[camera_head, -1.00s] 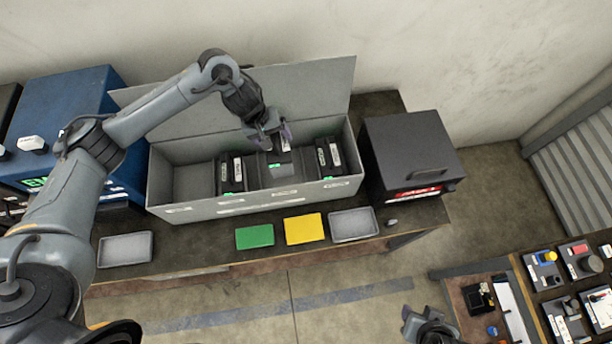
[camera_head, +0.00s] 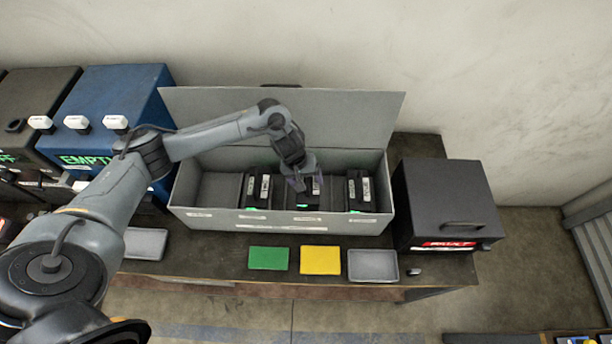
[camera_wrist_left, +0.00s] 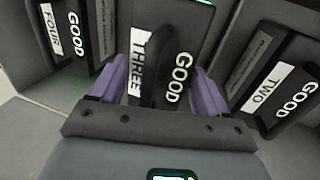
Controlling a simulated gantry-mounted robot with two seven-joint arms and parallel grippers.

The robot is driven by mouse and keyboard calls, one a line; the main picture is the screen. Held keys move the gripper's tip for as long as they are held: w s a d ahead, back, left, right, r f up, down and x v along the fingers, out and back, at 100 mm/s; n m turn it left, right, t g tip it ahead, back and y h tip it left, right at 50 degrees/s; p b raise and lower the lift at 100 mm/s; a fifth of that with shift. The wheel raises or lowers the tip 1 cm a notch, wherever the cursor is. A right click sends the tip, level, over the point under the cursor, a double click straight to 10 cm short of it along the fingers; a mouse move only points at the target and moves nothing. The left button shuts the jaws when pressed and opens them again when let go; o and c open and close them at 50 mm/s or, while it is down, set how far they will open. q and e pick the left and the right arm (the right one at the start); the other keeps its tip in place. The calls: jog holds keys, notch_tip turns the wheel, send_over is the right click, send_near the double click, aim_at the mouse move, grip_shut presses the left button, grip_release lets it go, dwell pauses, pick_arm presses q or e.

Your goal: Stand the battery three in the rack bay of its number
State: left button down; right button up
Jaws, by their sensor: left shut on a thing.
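My left gripper (camera_head: 300,184) reaches down into the grey rack (camera_head: 275,222), its purple fingers shut on battery three (camera_wrist_left: 172,45), a black block with a handle and labels THREE and GOOD. The battery also shows in the head view (camera_head: 312,190), upright in the middle bay between two other batteries. Its top looks about level with theirs; whether its base touches the floor is hidden. In the wrist view, battery four (camera_wrist_left: 66,35) is at left and battery two (camera_wrist_left: 280,80) at right. The rack's small front labels are unreadable. My right gripper is out of view.
The rack's raised lid (camera_head: 290,115) stands behind. A black fault box (camera_head: 445,200) is close on the right, a blue unit (camera_head: 120,100) on the left. Green (camera_head: 268,258) and yellow (camera_head: 320,260) mats and a grey tray (camera_head: 373,266) lie in front. The leftmost bay looks empty.

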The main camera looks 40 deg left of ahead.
pick_arm(q)
jog(key=shift+a+x, duration=0.2)
jog(key=shift+x, duration=0.65)
jog(key=shift+a+x, duration=0.15)
jog(key=shift+x, duration=0.7)
jog(key=shift+f, duration=0.1)
jog(key=shift+c, duration=2.1)
grip_release()
jog(key=shift+s+f, duration=0.25)
jog(key=shift+f, duration=0.05)
jog(key=o, duration=0.4)
jog(key=shift+a, duration=0.1)
jog(key=shift+w+r, duration=0.1)
